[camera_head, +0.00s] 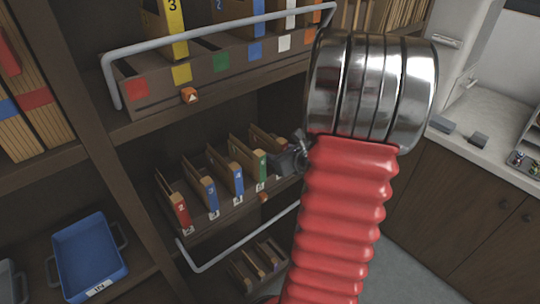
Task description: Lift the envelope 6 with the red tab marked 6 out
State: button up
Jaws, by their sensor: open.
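Several brown envelopes with coloured tabs stand in a file box (225,216) on the middle shelf. The nearest tab on the left is red (181,212), and its mark looks like a 2. Blue tabs and a green tab (261,167) follow to the right. At the right end an envelope with a reddish tab (281,142) shows partly. My dark gripper (284,161) is in front of it and hides its lower part, so I cannot read a 6 there. My gripper is open. I cannot tell whether its fingers touch the envelope.
A grey rail (215,62) crosses the upper shelf box. A lower rail (240,241) runs below the file box. A blue tray (88,260) is at lower left. A counter (490,130) stands at right. My red arm and metal collar cover the middle right.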

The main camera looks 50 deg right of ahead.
jog(key=shift+c, duration=0.7)
grip_shut()
